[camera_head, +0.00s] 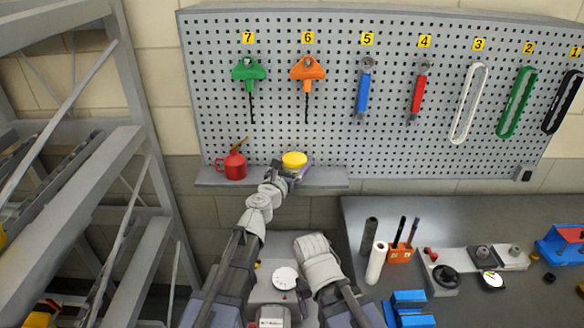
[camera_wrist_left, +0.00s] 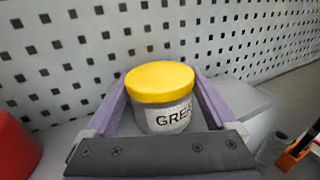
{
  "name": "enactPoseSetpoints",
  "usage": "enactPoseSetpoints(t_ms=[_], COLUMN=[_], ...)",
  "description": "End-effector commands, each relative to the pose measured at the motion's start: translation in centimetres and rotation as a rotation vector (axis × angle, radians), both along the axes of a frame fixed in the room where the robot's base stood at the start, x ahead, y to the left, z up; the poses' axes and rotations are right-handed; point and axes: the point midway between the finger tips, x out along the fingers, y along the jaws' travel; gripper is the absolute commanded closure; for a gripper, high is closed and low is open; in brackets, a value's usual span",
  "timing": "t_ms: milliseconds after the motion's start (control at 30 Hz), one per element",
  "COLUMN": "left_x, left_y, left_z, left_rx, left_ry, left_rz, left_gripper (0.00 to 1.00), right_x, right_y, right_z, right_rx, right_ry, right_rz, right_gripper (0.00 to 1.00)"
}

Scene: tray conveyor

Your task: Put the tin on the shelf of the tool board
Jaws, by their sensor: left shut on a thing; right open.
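The tin (camera_head: 294,159) is a small grey tub with a yellow lid, upright at the left end of the tool board (camera_head: 420,130). In the left wrist view the tin (camera_wrist_left: 165,100) shows a partly hidden label starting "GRE". My left gripper (camera_head: 291,170) is shut on it, with a purple finger along each side. The tin is at the shelf (camera_head: 325,177), near its right part. Its base is hidden by the gripper, so I cannot tell if it touches the shelf. My right arm's white wrist shows low in the head view; its fingers are hidden.
A red oil can (camera_head: 232,165) stands on the shelf, left of the tin. Numbered tools hang above. A grey workbench (camera_head: 460,210) at right holds an orange holder (camera_head: 400,252) and blue blocks (camera_head: 408,308). A metal rack (camera_head: 90,180) stands at left.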

Motion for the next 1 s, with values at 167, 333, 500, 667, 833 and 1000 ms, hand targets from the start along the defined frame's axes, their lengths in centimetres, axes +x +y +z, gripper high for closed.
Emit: enactPoseSetpoints(t_ms=[167,333,500,667,833,1000], left_x=[0.0,0.0,0.0,0.0,-0.3,-2.1], left_y=[0.0,0.1,0.1,0.1,0.2,0.9], left_z=[0.1,-0.2,-0.2,-0.1,0.2,0.2], left_rx=[0.000,0.000,0.000,0.000,0.000,0.000], left_ry=[0.000,0.000,0.000,0.000,0.000,0.000], left_rz=[0.000,0.001,0.001,0.001,0.001,0.001], left_gripper=[0.88,0.07,0.00,0.00,0.00,0.00], right_x=[0.0,0.0,0.0,0.0,0.0,0.0], right_y=[0.0,0.0,0.0,0.0,0.0,0.0], right_z=[0.1,-0.2,-0.2,-0.1,0.2,0.2], right_rx=[0.000,0.000,0.000,0.000,0.000,0.000], right_ry=[0.000,0.000,0.000,0.000,0.000,0.000], right_rz=[0.000,0.000,0.000,0.000,0.000,0.000], right_gripper=[0.24,0.24,0.24,0.24,0.24,0.24])
